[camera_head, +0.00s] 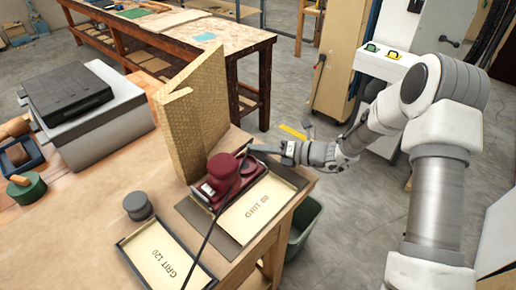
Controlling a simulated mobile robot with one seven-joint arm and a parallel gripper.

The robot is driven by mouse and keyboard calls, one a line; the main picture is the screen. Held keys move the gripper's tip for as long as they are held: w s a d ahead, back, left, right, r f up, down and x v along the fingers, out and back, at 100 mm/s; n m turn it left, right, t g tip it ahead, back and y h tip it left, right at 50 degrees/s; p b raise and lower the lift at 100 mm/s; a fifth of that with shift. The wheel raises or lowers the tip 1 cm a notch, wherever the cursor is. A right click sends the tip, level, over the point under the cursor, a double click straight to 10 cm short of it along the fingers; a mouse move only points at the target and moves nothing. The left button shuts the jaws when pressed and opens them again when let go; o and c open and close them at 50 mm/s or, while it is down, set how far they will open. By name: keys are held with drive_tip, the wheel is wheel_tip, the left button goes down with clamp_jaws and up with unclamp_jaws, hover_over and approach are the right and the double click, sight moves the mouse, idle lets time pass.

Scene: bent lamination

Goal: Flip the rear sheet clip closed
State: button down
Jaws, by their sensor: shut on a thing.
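A dark red sander (222,182) with a round-topped body stands on a dark mat on the workbench, at the centre of the picture. My gripper (250,149) reaches in from the right, low at the far right side of the sander. Its fingers are shut on a small part there, which looks like the rear sheet clip. The clip is too small and too covered by the fingers for me to tell its angle. A dark cord (200,245) runs from the sander toward the front.
Trays labelled GRIT 120 (152,251) and GRIT 80 (251,222) lie near the sander. A tall bent wooden panel (190,113) stands close behind it. A grey round pot (137,205) is at left. A green bin (304,225) stands below the bench's right edge.

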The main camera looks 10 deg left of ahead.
sight(243, 148)
drive_tip(key=shift+d, duration=0.1)
drive_tip(key=shift+s+r+n+t+h+b, duration=0.1)
drive_tip(key=shift+s+n+t+h+b, duration=0.1)
drive_tip(key=shift+n+t+h+b, duration=0.75)
drive_tip(key=n+b, duration=0.3)
drive_tip(key=b, duration=0.1)
drive_tip(key=shift+s+a+r+h, duration=0.1)
drive_tip(key=shift+s+a+h, duration=0.2)
drive_tip(key=shift+s+h, duration=0.05)
drive_tip(key=b, duration=0.2)
drive_tip(key=n+t+b, duration=0.1)
drive_tip(key=b, duration=0.1)
drive_tip(key=n+t+h+b, duration=0.1)
drive_tip(key=b, duration=0.1)
drive_tip(key=shift+s+a+r+n+b, duration=0.15)
drive_tip(key=shift+s+a+n+b, duration=0.1)
drive_tip(key=shift+s+b, duration=0.1)
drive_tip(key=b, duration=0.2)
drive_tip(key=n+b, duration=0.1)
drive_tip(key=shift+s+a+r+t+b, duration=0.1)
drive_tip(key=shift+s+r+t+b, duration=0.15)
drive_tip(key=shift+t+b, duration=0.15)
drive_tip(key=shift+r+n, duration=0.1)
drive_tip(key=shift+n, duration=0.2)
drive_tip(key=shift+a, duration=0.15)
drive_tip(key=c, duration=1.2)
unclamp_jaws()
drive_tip(key=shift+s, duration=0.1)
